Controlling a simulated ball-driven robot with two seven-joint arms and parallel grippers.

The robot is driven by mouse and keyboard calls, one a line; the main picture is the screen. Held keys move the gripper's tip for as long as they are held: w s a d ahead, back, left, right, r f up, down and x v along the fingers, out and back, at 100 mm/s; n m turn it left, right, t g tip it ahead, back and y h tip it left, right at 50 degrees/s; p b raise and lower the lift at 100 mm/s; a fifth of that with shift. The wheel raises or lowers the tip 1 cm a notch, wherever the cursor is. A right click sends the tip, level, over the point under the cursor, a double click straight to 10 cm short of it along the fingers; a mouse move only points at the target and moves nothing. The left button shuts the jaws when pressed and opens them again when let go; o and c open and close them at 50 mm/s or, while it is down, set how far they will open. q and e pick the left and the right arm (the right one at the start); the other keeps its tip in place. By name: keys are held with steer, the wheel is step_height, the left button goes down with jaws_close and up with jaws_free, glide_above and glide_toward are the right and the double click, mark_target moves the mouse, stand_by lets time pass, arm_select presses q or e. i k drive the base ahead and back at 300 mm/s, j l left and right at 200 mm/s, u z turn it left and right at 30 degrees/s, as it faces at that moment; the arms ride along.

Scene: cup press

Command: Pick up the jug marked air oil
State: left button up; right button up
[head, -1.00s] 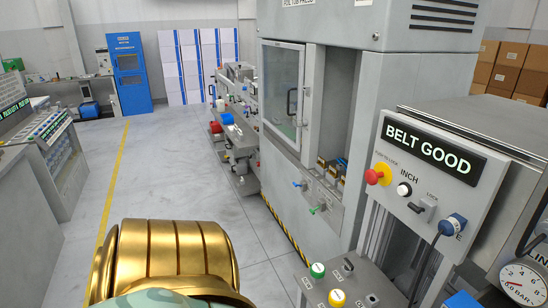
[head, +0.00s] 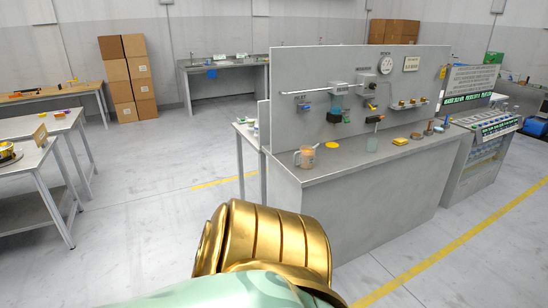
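A clear jug with a handle (head: 305,157) stands upright on the left end of the grey workbench top (head: 345,168). It has an orange-brown tint, and any marking on it is too small to read. A small pale green container (head: 371,144) stands further right on the same bench. I cannot tell which vessel is marked air oil. The gold and pale green parts at the bottom are mine. Neither of my grippers is in view.
The bench has an upright back panel (head: 340,75) with fittings and a gauge. Yellow blocks (head: 401,141) lie on its top. A console (head: 485,125) stands at its right end. White tables (head: 30,160) stand at left. The floor before the bench is open.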

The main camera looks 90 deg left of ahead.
mark_target(307, 153)
steer(key=u, duration=2.55)
steer(key=i+j, duration=0.25)
steer(key=i, duration=0.2)
steer(key=i+j, duration=0.2)
steer(key=i, duration=0.25)
